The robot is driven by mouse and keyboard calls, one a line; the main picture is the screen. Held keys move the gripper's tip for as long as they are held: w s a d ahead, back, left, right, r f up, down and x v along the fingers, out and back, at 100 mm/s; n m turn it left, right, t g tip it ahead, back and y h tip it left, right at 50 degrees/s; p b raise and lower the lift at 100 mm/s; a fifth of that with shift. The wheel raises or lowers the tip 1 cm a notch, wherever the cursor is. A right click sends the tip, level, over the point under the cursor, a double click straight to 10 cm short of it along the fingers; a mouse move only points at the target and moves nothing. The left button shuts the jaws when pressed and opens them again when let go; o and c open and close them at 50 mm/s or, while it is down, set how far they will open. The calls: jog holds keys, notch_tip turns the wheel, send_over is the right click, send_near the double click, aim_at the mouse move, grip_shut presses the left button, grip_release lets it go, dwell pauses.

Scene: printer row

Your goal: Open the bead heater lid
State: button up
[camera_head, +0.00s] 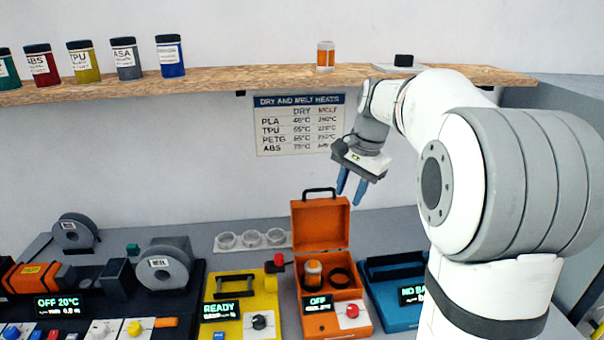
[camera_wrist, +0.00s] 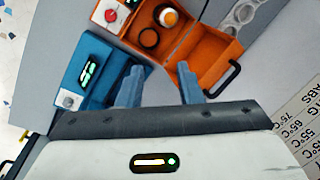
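The orange bead heater (camera_head: 341,318) stands on the bench; its display reads OFF, and a red knob is on its front. Its lid (camera_head: 320,223) stands open and upright at the back, with a black handle (camera_head: 319,191) on its top edge. An orange-and-white jar (camera_head: 313,274) and a black ring (camera_head: 340,278) are inside. My gripper (camera_head: 349,198) is open and empty, above and to the right of the lid, apart from it. The wrist view also shows the open lid (camera_wrist: 213,62) and handle (camera_wrist: 222,82) beyond the blue fingers (camera_wrist: 159,72).
A yellow device (camera_head: 262,302) reading READY is left of the heater, and a blue device (camera_head: 385,290) is close on its right. A clear cup tray (camera_head: 252,240) lies behind. A wooden shelf (camera_head: 270,77) with several jars runs along the wall above.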

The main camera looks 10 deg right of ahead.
jog(key=w+d+f+m+y, duration=0.1)
jog(key=w+d+f+m, duration=0.15)
jog(key=w, duration=0.35)
jog(key=w+d+f+m+g+y, duration=0.1)
jog(key=w+d+f+m, duration=0.1)
jog(key=w+d+m, duration=0.3)
jog(key=w+d+f+m+y, duration=0.1)
jog(key=w+d+f, duration=0.1)
jog(key=w, duration=0.6)
jog(key=a+p, duration=0.1)
jog(key=a, duration=0.5)
jog(key=a+p, duration=0.1)
jog(key=a, duration=0.5)
jog(key=shift+s+a+r+p, duration=0.15)
jog(key=shift+s+a+p, duration=0.05)
jog(key=shift+a+p, duration=0.1)
jog(key=shift+x, duration=1.1)
jog(key=shift+f, duration=0.5)
grip_shut()
